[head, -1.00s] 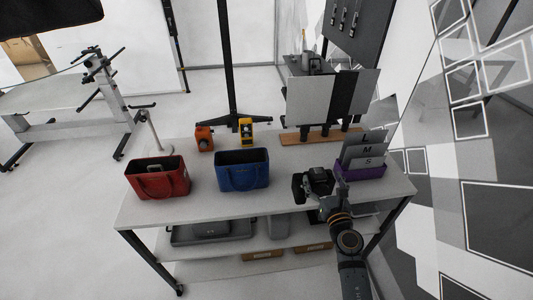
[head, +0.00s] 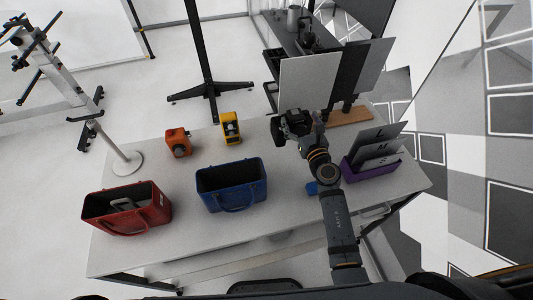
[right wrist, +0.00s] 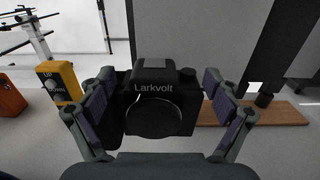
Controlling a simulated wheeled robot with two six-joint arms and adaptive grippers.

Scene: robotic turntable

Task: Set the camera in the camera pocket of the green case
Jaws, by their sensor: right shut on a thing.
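A black camera (head: 292,127) marked "Larkvolt" is held between the fingers of my right gripper (head: 308,140), over the back right part of the table. In the right wrist view the camera (right wrist: 158,98) sits upright, with its round front opening facing me. The pads of my right gripper (right wrist: 160,118) flank it on both sides. No green case shows in any view. My left gripper is not in view.
A red bag (head: 103,212) and a blue bag (head: 202,187) stand at the front left and middle. Orange (head: 177,143) and yellow (head: 231,128) devices stand behind them. A purple box (head: 371,172) with lettered cards is at the right. The white table (head: 270,215) is clear at front middle.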

